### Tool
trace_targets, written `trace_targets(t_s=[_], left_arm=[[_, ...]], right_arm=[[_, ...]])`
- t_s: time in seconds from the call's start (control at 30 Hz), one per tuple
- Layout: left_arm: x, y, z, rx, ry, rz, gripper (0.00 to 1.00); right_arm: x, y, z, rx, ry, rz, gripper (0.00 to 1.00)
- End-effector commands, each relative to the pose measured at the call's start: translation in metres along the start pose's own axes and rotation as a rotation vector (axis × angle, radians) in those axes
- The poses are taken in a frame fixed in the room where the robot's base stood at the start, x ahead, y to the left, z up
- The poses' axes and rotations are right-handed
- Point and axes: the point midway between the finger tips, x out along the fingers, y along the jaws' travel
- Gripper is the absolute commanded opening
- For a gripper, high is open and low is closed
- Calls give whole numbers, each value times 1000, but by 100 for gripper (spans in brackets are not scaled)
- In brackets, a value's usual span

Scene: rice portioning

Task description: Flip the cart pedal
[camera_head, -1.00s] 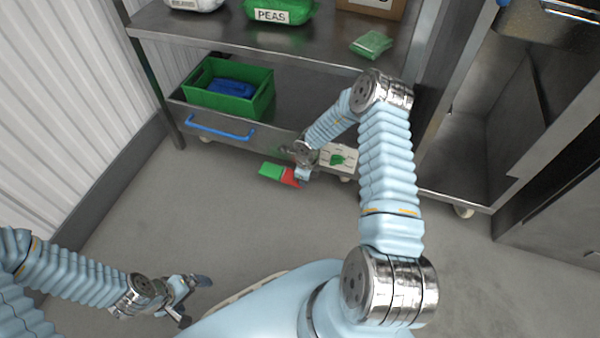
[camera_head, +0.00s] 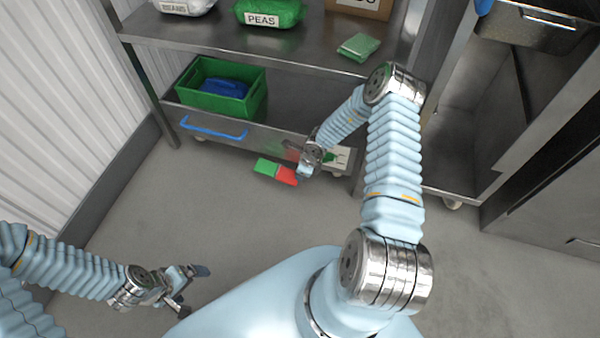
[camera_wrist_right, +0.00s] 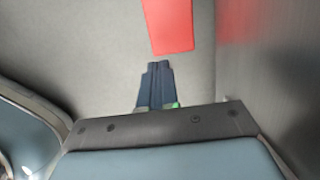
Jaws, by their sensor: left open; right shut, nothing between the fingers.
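The cart pedal, a flat piece with a green half (camera_head: 266,166) and a red half (camera_head: 286,176), sticks out low at the front of the steel cart (camera_head: 240,132). The red half also shows at the top of the right wrist view (camera_wrist_right: 168,25). My right gripper (camera_head: 302,172) is down beside the red end in the head view; its fingers (camera_wrist_right: 157,84) are shut and empty, just below the red half in the wrist view. Whether they touch it I cannot tell. My left gripper (camera_head: 195,288) is open and empty over the floor at the lower left.
The cart's lower shelf holds a green crate (camera_head: 190,97) with a blue thing inside. A blue handle (camera_head: 213,127) runs along its front. A bag of peas (camera_head: 268,13) and a green packet (camera_head: 358,46) lie on the upper shelf. The grey floor (camera_head: 215,210) in front is clear.

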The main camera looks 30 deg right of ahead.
Motion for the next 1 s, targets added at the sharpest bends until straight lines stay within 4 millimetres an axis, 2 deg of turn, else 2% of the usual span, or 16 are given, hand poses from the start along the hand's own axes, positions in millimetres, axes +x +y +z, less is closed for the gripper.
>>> trace_targets(t_s=[0.03, 0.2, 0.4, 0.6, 1.0], left_arm=[[-5, 3, 0, 2, -1, 2, 99], [-12, 8, 2, 4, -6, 5, 99], [-18, 13, 4, 8, -11, 9, 99], [-20, 15, 4, 10, -13, 11, 99], [-19, 15, 4, 10, -13, 11, 99]], right_arm=[[-18, -2, 1, 3, -1, -4, 0], [-57, -2, 3, 1, 0, -3, 0], [-88, -2, 5, 2, 0, -3, 0], [-98, -1, 5, 0, 0, -1, 0], [-98, -1, 5, 0, 0, -1, 0]])
